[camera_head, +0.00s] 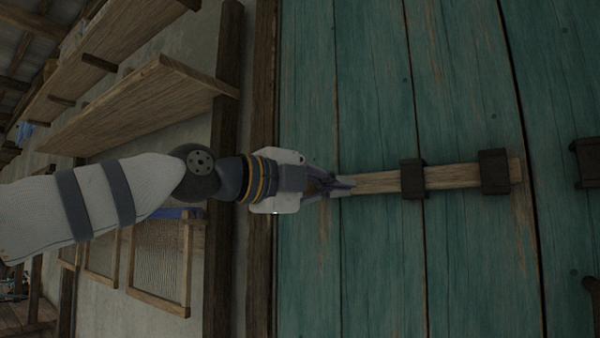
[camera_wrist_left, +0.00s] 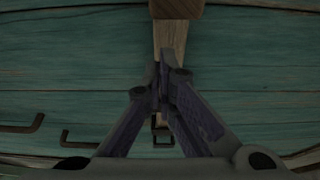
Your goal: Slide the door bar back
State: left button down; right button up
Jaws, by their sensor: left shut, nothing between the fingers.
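The door bar (camera_head: 455,177) is a pale wooden slat lying across the teal plank door (camera_head: 375,95). It passes through two dark brackets, one nearer (camera_head: 413,179) and one farther right (camera_head: 495,171), and its right end sticks out past the right one. My left gripper (camera_head: 347,186) is shut and empty at the bar's left end. In the left wrist view the bar (camera_wrist_left: 171,42) runs behind the closed fingertips (camera_wrist_left: 165,78). Whether the fingertips touch the bar, I cannot tell. My right gripper is not in view.
Another dark bracket (camera_head: 587,162) sits farther right, with no bar visible in it. A brown wooden post (camera_head: 222,185) stands left of the door. Wooden shelves (camera_head: 140,108) and a framed mesh panel (camera_head: 160,257) are on the wall at left. The door face above and below the bar is clear.

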pick_arm(q)
jog(key=v, duration=1)
jog(key=shift+s+d+r+b, duration=0.15)
jog(key=shift+s+d+b, duration=0.2)
jog(key=shift+b, duration=0.05)
